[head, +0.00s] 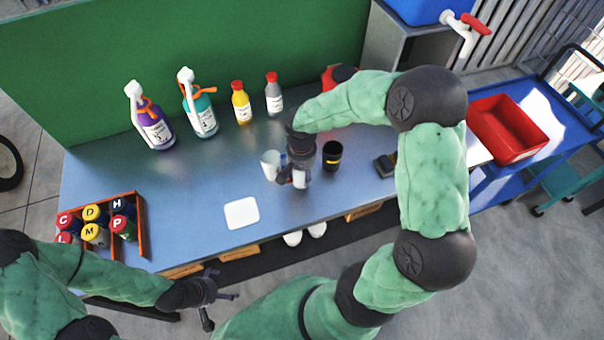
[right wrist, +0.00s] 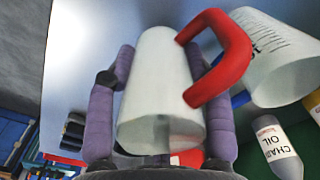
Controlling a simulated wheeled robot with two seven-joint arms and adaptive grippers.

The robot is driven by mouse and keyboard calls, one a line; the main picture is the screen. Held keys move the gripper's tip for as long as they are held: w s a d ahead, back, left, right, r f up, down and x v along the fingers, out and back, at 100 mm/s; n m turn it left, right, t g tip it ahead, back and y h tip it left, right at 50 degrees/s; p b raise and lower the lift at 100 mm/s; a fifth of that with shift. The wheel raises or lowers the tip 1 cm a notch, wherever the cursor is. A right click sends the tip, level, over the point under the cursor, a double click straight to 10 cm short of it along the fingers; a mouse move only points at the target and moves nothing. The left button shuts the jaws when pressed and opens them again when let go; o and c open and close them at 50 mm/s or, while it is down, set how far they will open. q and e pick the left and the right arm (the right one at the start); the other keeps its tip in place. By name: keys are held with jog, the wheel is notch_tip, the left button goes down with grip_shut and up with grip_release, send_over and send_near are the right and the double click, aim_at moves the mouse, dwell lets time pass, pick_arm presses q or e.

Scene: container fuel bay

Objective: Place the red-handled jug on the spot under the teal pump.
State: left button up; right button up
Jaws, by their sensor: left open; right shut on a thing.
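The red-handled jug (right wrist: 160,85) is white and sits between the fingers of my right gripper (right wrist: 163,110) in the right wrist view, its red handle pointing right. In the head view my right gripper (head: 293,178) is shut on it over the bench, mostly hiding the jug (head: 302,178). The bottle with the teal pump (head: 199,112) stands at the back of the bench, left of my right gripper. Its white spout is at the top; I cannot make out a marked spot beneath it. My left gripper (head: 214,294) is open and empty, off the bench's front edge.
A second white jug (head: 270,164), with a blue handle, stands beside my right gripper. A black cup (head: 332,155) is to the right. A purple pump bottle (head: 153,126), yellow bottle (head: 241,105) and grey bottle (head: 273,97) line the back. A white mat (head: 241,213) lies in front.

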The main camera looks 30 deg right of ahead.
aim_at(302, 178)
jog(key=f, duration=0.1)
jog(key=f+b, duration=0.1)
jog(key=f, duration=0.1)
jog(key=shift+w+d+f, duration=0.1)
jog(key=shift+w+d, duration=0.1)
jog(key=shift+w, duration=0.05)
jog(key=shift+s+a, duration=0.1)
jog(key=shift+s, duration=0.05)
jog(key=shift+f+b, duration=0.1)
jog(key=shift+b, duration=0.25)
pick_arm(q)
jog(key=shift+w+d+f, duration=0.15)
jog(key=shift+w+f, duration=0.05)
jog(key=shift+f, duration=0.4)
jog(key=shift+w+d+f, duration=0.1)
jog(key=shift+w+f, duration=0.05)
jog(key=shift+f, duration=0.4)
pick_arm(e)
jog(key=o, duration=1.1)
jog(key=shift+o, duration=0.2)
